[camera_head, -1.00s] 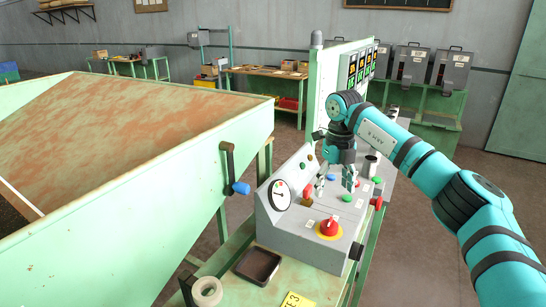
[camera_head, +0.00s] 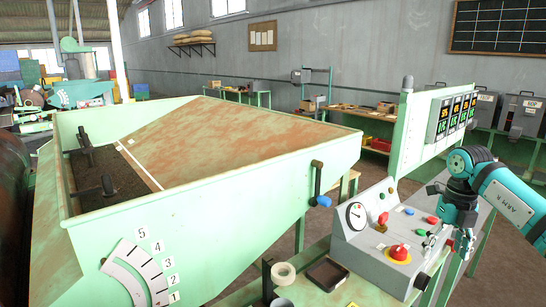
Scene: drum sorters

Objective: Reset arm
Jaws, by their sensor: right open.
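My right arm, teal with black bands, comes in from the right edge of the head view. Its gripper (camera_head: 449,240) points down over the right part of the grey control box (camera_head: 372,257), open and with nothing seen between its fingers. The fingers partly cover the box's right end, and I cannot tell whether they touch it. My left gripper is not in view.
The box carries a gauge (camera_head: 356,215), a red knob (camera_head: 399,252) and coloured buttons. A black tray (camera_head: 327,274) and a tape roll (camera_head: 283,273) lie left of it. A large green hopper (camera_head: 230,225) with a crank (camera_head: 319,185) fills the left. A display panel (camera_head: 415,140) stands behind.

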